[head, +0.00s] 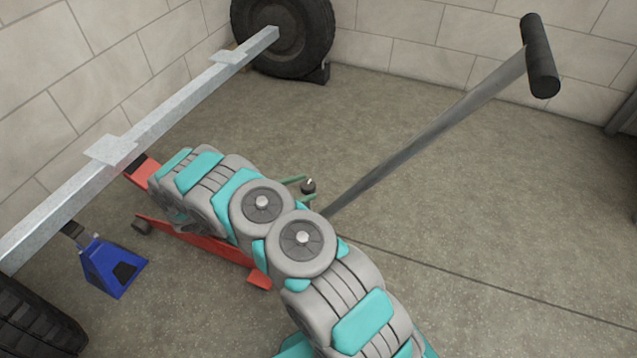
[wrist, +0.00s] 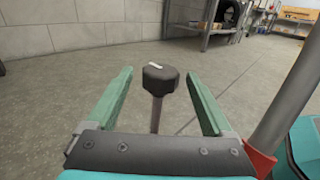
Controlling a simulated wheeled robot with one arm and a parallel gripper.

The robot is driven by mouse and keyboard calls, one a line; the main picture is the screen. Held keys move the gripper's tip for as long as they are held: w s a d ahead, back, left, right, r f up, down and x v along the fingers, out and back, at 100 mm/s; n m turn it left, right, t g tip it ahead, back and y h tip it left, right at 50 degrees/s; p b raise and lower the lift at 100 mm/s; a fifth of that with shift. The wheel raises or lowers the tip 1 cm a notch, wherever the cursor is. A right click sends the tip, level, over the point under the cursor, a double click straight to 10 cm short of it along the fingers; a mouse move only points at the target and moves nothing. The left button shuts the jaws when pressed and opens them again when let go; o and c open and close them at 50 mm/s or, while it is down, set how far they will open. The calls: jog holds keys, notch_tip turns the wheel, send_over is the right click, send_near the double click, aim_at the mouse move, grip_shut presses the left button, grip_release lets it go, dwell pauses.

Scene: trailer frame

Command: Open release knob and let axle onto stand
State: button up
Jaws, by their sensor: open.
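The release knob (wrist: 160,78) is a black faceted knob with a white mark on top, on a thin stem. In the wrist view it stands between the two green fingers of my gripper (wrist: 160,95), with gaps on both sides. The red floor jack (head: 205,243) is partly hidden behind my arm. The grey axle beam (head: 175,120) runs diagonally at the left. The blue stand (head: 112,268) is below the beam; I cannot tell whether they touch.
The jack's long grey handle (head: 430,130) slants up to a black grip (head: 540,57) at the right. A tyre (head: 283,35) stands at the beam's far end, another (head: 35,325) at the near left. Block walls close the back and left.

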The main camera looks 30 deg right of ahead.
aim_at(312, 182)
jog(key=shift+s+d, duration=0.15)
jog(key=shift+d, duration=1.15)
jog(key=shift+s+d, duration=0.15)
jog(key=shift+d, duration=1.1)
grip_shut()
jog(key=shift+n+t, duration=0.3)
jog(key=shift+t, duration=0.2)
jog(key=shift+w+n+t+b, duration=0.2)
jog(key=shift+n+t+b, duration=0.5)
jog(key=shift+t, duration=0.45)
jog(key=shift+w+n+t+b, duration=0.2)
jog(key=shift+n+t+b, duration=0.35)
jog(key=shift+n+t, duration=0.45)
jog(key=c, duration=1.4)
grip_release()
jog(key=shift+w+a+n+t+y+b, duration=0.15)
jog(key=shift+n+t+y+b, duration=0.35)
jog(key=shift+t, duration=0.6)
jog(key=shift+w+d+n+t+y+b, duration=0.1)
jog(key=shift+w+n+t+y+b, duration=0.15)
jog(key=shift+n+t, duration=0.6)
jog(key=shift+w+a+n+t+y, duration=0.1)
jog(key=shift+n+t+y, duration=0.25)
jog(key=shift+t, duration=0.65)
grip_shut()
jog(key=shift+a+n+t+y, duration=0.1)
jog(key=shift+n+t+y, duration=0.2)
jog(key=shift+t, duration=0.1)
